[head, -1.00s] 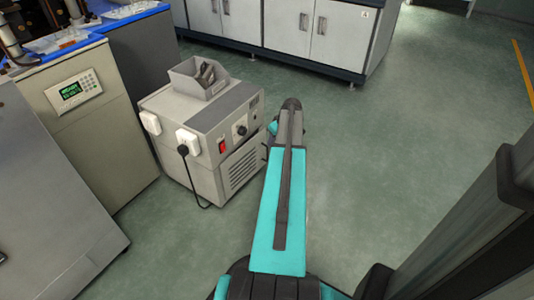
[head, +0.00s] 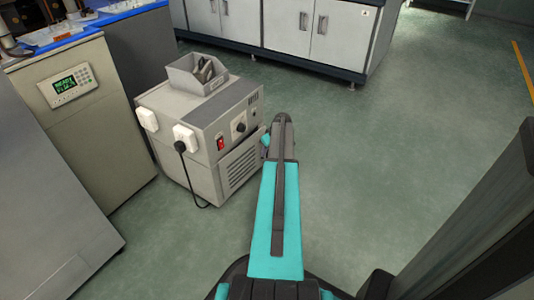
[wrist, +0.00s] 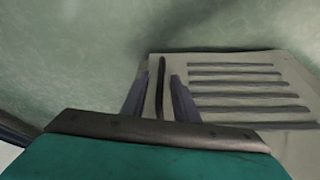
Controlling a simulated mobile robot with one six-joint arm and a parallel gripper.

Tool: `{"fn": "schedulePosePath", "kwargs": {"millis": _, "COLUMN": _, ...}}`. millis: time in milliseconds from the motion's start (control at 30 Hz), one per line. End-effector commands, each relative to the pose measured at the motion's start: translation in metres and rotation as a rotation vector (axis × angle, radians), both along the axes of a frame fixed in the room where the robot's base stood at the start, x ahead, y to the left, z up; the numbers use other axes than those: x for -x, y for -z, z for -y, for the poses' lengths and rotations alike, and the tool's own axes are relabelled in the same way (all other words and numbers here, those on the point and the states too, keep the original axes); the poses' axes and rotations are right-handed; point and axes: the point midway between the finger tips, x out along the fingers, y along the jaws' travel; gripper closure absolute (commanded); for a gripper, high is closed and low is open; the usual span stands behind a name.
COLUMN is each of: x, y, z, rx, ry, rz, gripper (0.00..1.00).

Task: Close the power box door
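The power box (head: 190,110) is a grey cabinet standing on the floor left of my arm in the head view. Its vented door (head: 241,167) is on the lower front side, partly behind my arm; I cannot tell how far ajar it is. In the wrist view the slotted door (wrist: 240,72) fills the right side, with a dark upright handle (wrist: 161,84) at its left. My gripper (wrist: 160,84) has its two fingers apart, one on each side of the handle. No clear contact with the handle shows.
A control cabinet with a green display (head: 70,85) stands left of the box. White cupboards (head: 300,28) line the back. A black cable (head: 188,175) hangs from the box's socket. The green floor (head: 400,130) to the right is clear.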

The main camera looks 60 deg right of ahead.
Motion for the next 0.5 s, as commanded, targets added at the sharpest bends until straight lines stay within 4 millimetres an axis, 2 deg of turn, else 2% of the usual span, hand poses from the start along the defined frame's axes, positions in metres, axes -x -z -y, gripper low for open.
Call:
{"fn": "schedulePosePath", "kwargs": {"millis": 100, "x": -0.0024, "y": 0.0058, "z": 0.0007, "rx": 0.0, "ry": 0.0, "rz": 0.0, "gripper": 0.73}}
{"fn": "schedulePosePath", "kwargs": {"millis": 400, "x": -0.0031, "y": 0.0064, "z": 0.0003, "rx": 0.0, "ry": -0.001, "rz": 0.0, "gripper": 0.73}}
{"fn": "schedulePosePath", "kwargs": {"millis": 433, "x": -0.0031, "y": 0.0064, "z": 0.0002, "rx": -0.001, "ry": -0.001, "rz": 0.0, "gripper": 0.74}}
{"fn": "schedulePosePath", "kwargs": {"millis": 500, "x": -0.0032, "y": 0.0064, "z": 0.0002, "rx": -0.001, "ry": -0.001, "rz": 0.0, "gripper": 0.86}}
